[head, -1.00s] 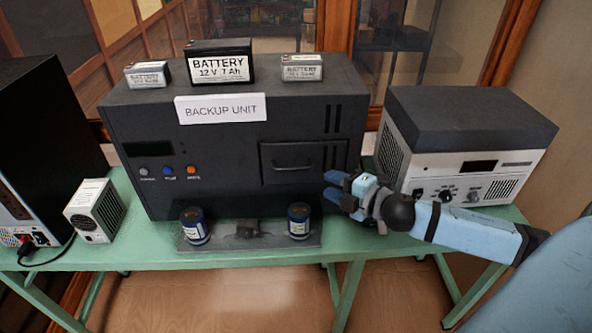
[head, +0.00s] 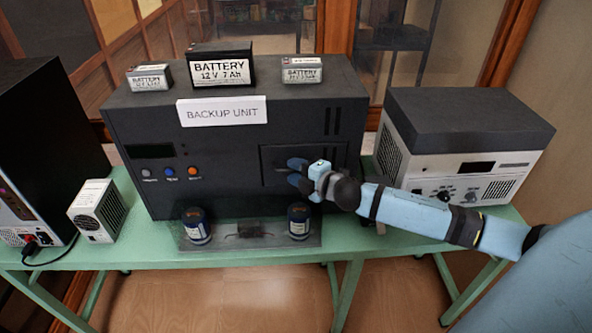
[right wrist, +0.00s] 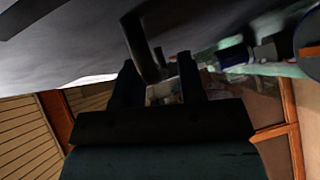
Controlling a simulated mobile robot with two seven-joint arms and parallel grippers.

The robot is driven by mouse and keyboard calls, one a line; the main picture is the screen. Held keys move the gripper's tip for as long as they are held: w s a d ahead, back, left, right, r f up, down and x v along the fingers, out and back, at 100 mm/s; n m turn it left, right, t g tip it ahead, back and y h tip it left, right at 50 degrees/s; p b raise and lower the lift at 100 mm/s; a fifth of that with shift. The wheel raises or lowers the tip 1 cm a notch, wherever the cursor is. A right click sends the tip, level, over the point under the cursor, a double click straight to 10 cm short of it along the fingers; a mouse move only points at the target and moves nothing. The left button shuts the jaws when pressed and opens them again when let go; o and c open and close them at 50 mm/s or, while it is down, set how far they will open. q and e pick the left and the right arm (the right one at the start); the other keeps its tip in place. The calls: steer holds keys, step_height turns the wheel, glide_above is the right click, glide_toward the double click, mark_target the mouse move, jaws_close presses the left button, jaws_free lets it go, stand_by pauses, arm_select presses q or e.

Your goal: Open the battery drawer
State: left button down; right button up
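The dark backup unit (head: 230,140) stands on the green table. Its battery drawer (head: 330,155) is a framed rectangular panel on the right of the front and looks flush with it. My right gripper (head: 292,172) is at the drawer front and covers the handle in the head view. In the right wrist view a dark bar, apparently the drawer handle (right wrist: 142,45), reaches between the two fingers of my right gripper (right wrist: 160,78). The fingers stand apart, and I see no clear grip on the bar. My left gripper is not in view.
Three batteries sit on top of the unit, the largest (head: 221,71) in the middle. Two blue cylinders (head: 196,226) stand on a tray (head: 262,243) before the unit. A grey-white device (head: 465,150) stands at right, and a small white box (head: 97,210) at left.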

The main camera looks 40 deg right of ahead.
steer(key=shift+c, duration=0.5)
jaws_close()
steer(key=s+a, duration=0.5)
steer(key=s, duration=0.3)
steer(key=s+a+p, duration=0.1)
steer(key=s+a, duration=0.3)
steer(key=s, duration=0.3)
steer(key=shift+s+a, duration=0.35)
steer(key=shift+o, duration=0.5)
jaws_free()
